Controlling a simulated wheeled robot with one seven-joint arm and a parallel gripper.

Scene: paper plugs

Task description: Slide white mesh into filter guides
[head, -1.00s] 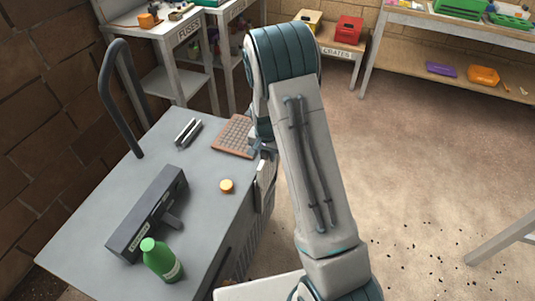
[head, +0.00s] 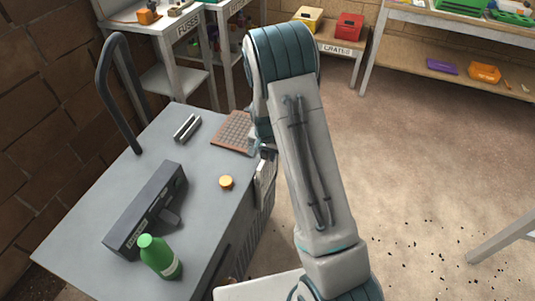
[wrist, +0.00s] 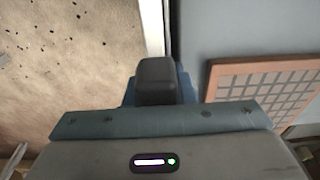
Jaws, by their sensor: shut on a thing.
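My gripper (head: 267,152) is at the right edge of the grey cabinet top, partly hidden behind my arm. It is shut on the white mesh (head: 263,174), which hangs down from it along the cabinet's side. In the wrist view a thin pale strip, probably the mesh's edge, runs up beyond my gripper (wrist: 157,75), beside the cabinet top. The weave is too small to make out. I cannot clearly make out the filter guides; the cabinet's right side shows dark slats (head: 242,245) below the mesh. Whether the mesh touches any guide is hidden.
On the cabinet top (head: 200,215) are a brown-framed grid panel (head: 233,133), a small dark-and-light block (head: 187,128), an orange round piece (head: 226,182), a black labelled tool (head: 147,212) and a green bottle (head: 161,258). A black handle (head: 104,97) rises at the left. Open floor lies right.

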